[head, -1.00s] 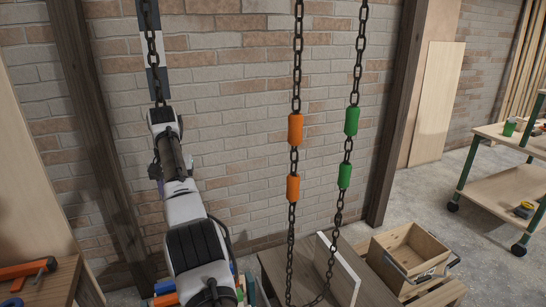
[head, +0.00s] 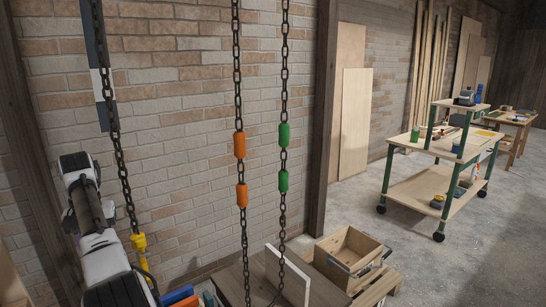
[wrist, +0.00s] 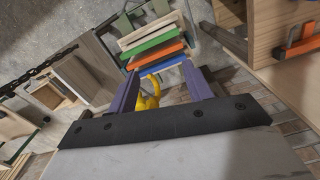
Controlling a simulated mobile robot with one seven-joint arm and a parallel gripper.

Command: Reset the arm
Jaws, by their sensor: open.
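My arm (head: 97,235) reaches up the left side of the head view, in front of the brick wall. My gripper (wrist: 160,73) shows in the wrist view with its two purple fingers apart; it cannot be made out in the head view. A yellow hook (wrist: 149,92) appears in the gap between the fingers, but I cannot tell how far beyond them it is. In the head view the yellow hook (head: 139,243) hangs on a dark chain (head: 115,135) close to my arm.
Two more chains, with orange sleeves (head: 240,145) and green sleeves (head: 284,134), hang right of my arm. Coloured boards (wrist: 155,48) lie beyond the fingers.

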